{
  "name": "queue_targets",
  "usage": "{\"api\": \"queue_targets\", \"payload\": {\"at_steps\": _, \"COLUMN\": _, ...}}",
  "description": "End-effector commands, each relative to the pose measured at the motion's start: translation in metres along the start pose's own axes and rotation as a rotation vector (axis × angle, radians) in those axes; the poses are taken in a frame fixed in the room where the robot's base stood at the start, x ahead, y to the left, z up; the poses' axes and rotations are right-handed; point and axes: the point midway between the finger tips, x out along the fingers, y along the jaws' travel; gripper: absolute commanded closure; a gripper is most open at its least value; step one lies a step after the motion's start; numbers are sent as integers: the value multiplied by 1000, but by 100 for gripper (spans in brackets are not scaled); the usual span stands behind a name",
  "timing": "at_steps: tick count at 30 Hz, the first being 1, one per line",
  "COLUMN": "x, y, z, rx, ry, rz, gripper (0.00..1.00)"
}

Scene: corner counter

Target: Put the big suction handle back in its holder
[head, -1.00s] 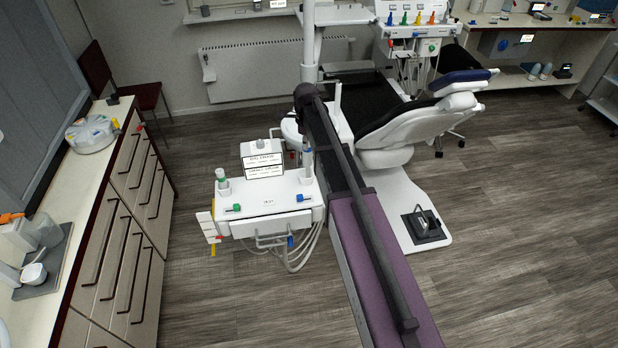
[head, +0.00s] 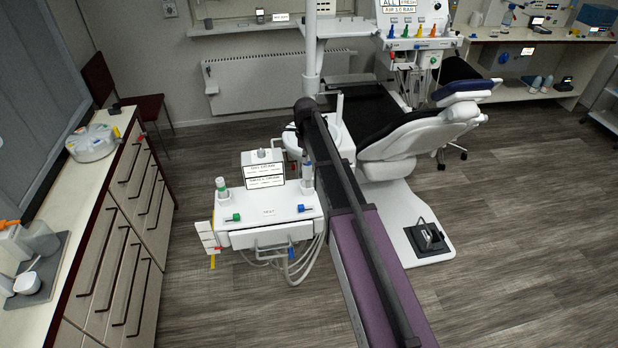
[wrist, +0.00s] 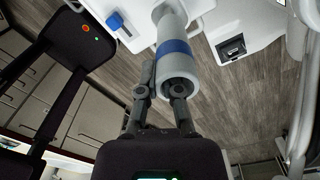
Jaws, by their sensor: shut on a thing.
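The suction handle (wrist: 173,62) is a pale grey tube with a blue band and a dark opening at its near end in the wrist view. My gripper (wrist: 166,92) has its two fingers closed on either side of it, just below the band. Its far end reaches up toward the white delivery unit (head: 262,230). A blue-banded upright piece (head: 307,176) shows at the unit's right corner in the head view. It looks like the same handle. My arm hides my gripper in the head view. I cannot tell which part is the holder or whether the handle touches it.
A green-banded handle (head: 221,190) stands at the unit's left. A blue tap (wrist: 115,21) sits near the held handle. Hoses (head: 310,262) hang below the unit. The dental chair (head: 400,140) and its foot pedal (head: 427,238) are right. A drawer counter (head: 120,250) lines the left.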

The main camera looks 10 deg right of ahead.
Motion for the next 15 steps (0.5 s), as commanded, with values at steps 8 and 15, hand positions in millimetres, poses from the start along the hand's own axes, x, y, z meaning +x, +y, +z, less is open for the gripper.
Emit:
{"api": "queue_targets", "payload": {"at_steps": 8, "x": 28, "y": -1, "z": 0, "rx": 0, "ry": 0, "rz": 0, "gripper": 100}}
{"api": "queue_targets", "payload": {"at_steps": 15, "x": 32, "y": -1, "z": -1, "rx": 1, "ry": 0, "rz": 0, "gripper": 100}}
